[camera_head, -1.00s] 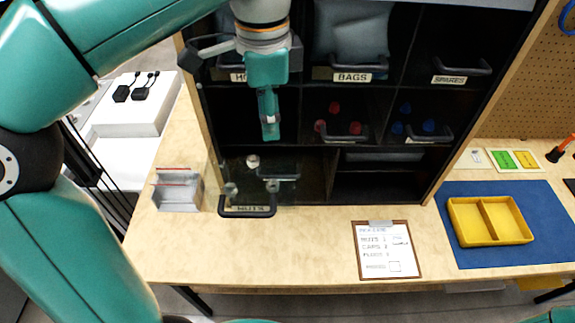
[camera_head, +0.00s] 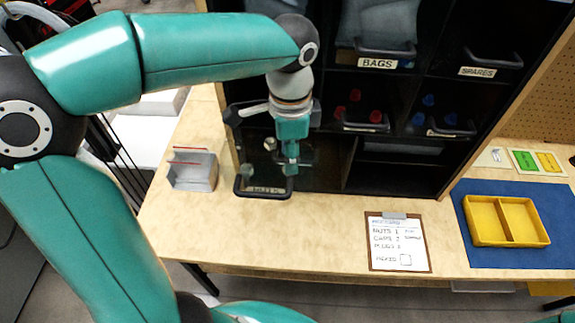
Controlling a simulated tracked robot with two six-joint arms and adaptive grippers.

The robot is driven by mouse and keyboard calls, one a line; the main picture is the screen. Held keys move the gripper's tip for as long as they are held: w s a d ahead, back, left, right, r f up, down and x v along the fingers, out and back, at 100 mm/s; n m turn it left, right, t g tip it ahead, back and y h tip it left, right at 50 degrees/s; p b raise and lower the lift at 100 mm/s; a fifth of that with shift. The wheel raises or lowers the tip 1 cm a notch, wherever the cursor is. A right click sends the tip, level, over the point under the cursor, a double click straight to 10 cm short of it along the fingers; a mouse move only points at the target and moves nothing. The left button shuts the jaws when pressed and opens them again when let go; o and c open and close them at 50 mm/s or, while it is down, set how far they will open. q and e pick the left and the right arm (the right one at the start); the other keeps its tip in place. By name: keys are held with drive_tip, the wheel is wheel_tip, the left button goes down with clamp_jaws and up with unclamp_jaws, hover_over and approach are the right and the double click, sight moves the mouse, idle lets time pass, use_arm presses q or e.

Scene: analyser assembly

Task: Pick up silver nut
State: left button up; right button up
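The clear nuts bin (camera_head: 263,194) with a dark handle stands pulled out at the lower left of the black shelf. Small silver nuts show in it, one (camera_head: 270,143) toward the back and one (camera_head: 246,168) toward the left. My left gripper (camera_head: 291,169) points down over the right part of this bin, to the right of both nuts. Its fingers are seen edge-on, so their gap is hidden, and I cannot tell whether anything is between them. My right gripper is out of view.
Bins with red caps (camera_head: 355,106) and blue parts (camera_head: 428,110) sit in the shelf to the right. A small grey holder (camera_head: 193,170) stands left of the nuts bin. A clipboard (camera_head: 397,243) and a yellow tray (camera_head: 482,236) on a blue mat (camera_head: 480,270) lie right.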

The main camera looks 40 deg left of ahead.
use_arm(q)
drive_tip(key=shift+f, duration=1.5)
clamp_jaws()
drive_tip(key=shift+r, duration=0.2)
